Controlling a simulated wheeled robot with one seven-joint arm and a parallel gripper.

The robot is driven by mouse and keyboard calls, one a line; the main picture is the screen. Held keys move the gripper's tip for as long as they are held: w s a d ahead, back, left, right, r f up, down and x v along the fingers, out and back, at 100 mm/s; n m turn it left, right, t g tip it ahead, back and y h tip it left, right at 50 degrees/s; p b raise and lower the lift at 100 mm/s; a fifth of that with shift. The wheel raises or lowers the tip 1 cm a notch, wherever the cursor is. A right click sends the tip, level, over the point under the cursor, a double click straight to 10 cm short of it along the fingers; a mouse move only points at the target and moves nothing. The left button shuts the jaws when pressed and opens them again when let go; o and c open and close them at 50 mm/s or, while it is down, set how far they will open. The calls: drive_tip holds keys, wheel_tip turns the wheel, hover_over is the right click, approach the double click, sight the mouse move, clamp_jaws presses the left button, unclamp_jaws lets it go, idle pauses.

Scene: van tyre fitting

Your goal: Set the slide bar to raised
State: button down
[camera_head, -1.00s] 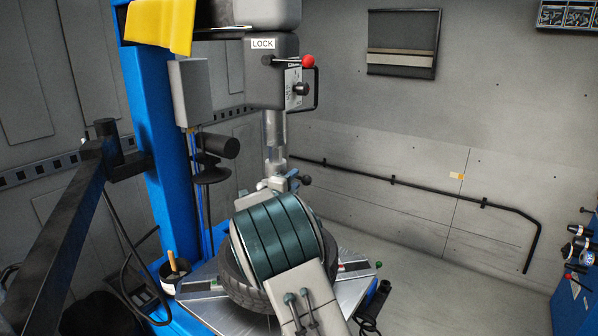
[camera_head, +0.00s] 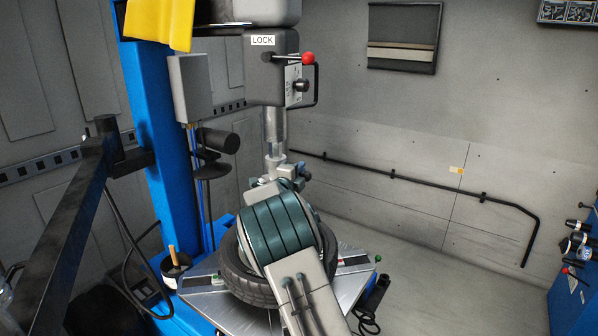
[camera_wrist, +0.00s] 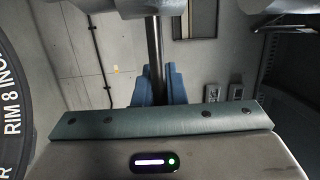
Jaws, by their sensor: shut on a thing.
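The slide bar (camera_head: 275,130) is an upright chrome shaft hanging from the grey LOCK housing (camera_head: 270,75), which has a red-knobbed lever (camera_head: 309,58). My gripper (camera_head: 292,176) is at the bar's lower end, above the tyre, partly hidden by my arm. In the wrist view, its blue fingers (camera_wrist: 158,84) are shut around a dark rod (camera_wrist: 154,45) at the bar's lower end. The head at the foot of the bar is mostly hidden behind my wrist.
A tyre (camera_head: 245,284) lies on the metal turntable (camera_head: 205,302) below my arm. A blue column (camera_head: 160,140) stands at left, with a black arm (camera_head: 65,215) beside it. A blue cabinet (camera_head: 578,295) is at far right. Floor to the right is clear.

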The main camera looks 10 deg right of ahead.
drive_tip(key=shift+r+b, duration=0.3)
drive_tip(key=shift+r, duration=0.85)
drive_tip(key=c, duration=1.5)
unclamp_jaws()
drive_tip(key=b+v, duration=0.3)
drive_tip(key=v, duration=1.1)
drive_tip(key=shift+f+b, duration=0.2)
drive_tip(key=shift+b, duration=0.1)
